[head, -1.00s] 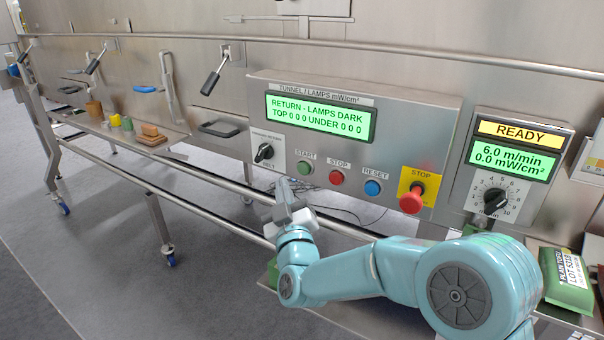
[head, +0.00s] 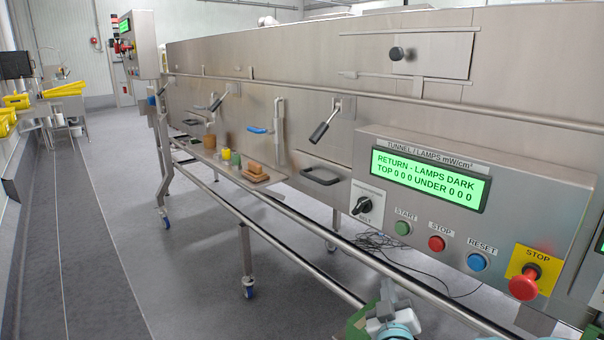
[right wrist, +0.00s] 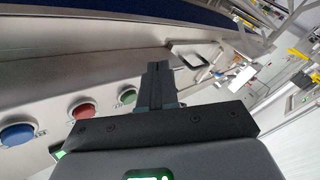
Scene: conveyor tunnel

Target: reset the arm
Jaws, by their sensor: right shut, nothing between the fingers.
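My right gripper (head: 386,296) shows at the bottom of the head view, below the tunnel control panel (head: 560,190) and apart from its buttons. In the right wrist view its fingers (right wrist: 157,82) are together, with nothing between them. The panel display (head: 428,179) is lit green and reads "RETURN - LAMPS DARK, TOP 0 0 0 UNDER 0 0 0". Below it are a black selector knob (head: 361,205), a green start button (head: 402,228), a red stop button (head: 437,243), a blue reset button (head: 477,262) and a red emergency stop (head: 523,284). My left gripper is out of view.
The steel tunnel (head: 250,95) runs away to the left with handles along its side. A side shelf (head: 215,160) holds small coloured blocks. Rails (head: 300,262) and wheeled legs stand below. Cables (head: 375,242) lie on the floor. The grey floor (head: 120,220) at left is clear.

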